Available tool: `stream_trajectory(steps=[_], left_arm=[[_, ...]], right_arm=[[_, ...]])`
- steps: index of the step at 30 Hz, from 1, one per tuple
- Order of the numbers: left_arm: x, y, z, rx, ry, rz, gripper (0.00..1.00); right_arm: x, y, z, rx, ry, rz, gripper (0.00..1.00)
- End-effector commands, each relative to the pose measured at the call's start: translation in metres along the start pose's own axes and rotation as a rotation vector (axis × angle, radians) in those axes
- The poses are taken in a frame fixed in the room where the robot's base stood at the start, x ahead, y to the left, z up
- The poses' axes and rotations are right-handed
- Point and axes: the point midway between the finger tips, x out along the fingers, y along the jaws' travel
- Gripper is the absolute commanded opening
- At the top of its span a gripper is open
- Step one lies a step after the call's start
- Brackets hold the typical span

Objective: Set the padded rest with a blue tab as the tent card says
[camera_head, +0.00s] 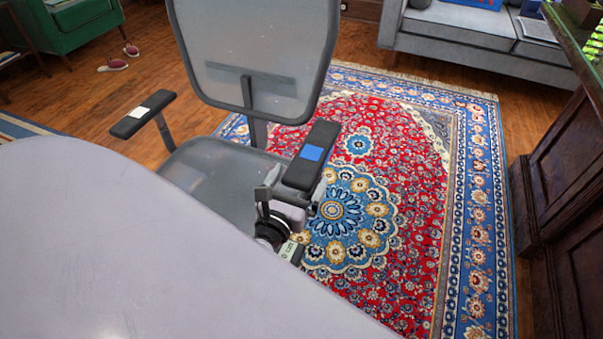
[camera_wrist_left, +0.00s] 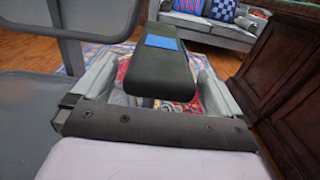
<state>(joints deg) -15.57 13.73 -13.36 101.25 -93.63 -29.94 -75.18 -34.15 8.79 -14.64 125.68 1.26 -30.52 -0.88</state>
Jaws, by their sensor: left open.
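The padded rest with a blue tab (camera_head: 312,153) is the black right-hand armrest of a grey mesh office chair (camera_head: 215,172). It also shows in the wrist view (camera_wrist_left: 163,72), its near end facing the camera. My left gripper (camera_head: 285,200) is at the near end of this rest. In the wrist view its open fingers (camera_wrist_left: 155,85) stand to either side of the rest; I cannot tell whether they touch it. A pale card marked "0 cm" (camera_head: 287,251), perhaps the tent card, is partly hidden by my gripper; its full text is unreadable. My right gripper is out of view.
The other armrest (camera_head: 144,115) has a white tab. A patterned red and blue rug (camera_head: 400,170) lies beyond. A dark wood cabinet (camera_head: 565,190) stands at right, and a grey sofa (camera_head: 455,30) at the back.

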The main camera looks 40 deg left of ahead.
Motion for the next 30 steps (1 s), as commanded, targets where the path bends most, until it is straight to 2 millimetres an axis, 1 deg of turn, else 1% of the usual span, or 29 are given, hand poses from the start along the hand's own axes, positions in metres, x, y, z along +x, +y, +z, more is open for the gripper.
stream_trajectory(steps=[1,6,9,12,30], left_arm=[[-0.009,0.000,-0.001,0.000,0.003,-0.001,1.00],[-0.033,0.001,0.000,0.000,0.001,0.000,1.00],[-0.043,0.000,0.000,0.001,0.000,0.000,1.00],[-0.048,0.000,0.001,0.000,-0.002,0.001,1.00],[-0.049,0.000,0.001,0.000,-0.002,0.001,1.00]], right_arm=[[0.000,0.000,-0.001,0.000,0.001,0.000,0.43],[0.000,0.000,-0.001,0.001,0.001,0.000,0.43],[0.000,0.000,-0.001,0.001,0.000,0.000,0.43],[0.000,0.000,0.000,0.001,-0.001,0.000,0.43],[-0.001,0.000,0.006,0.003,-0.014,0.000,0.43]])
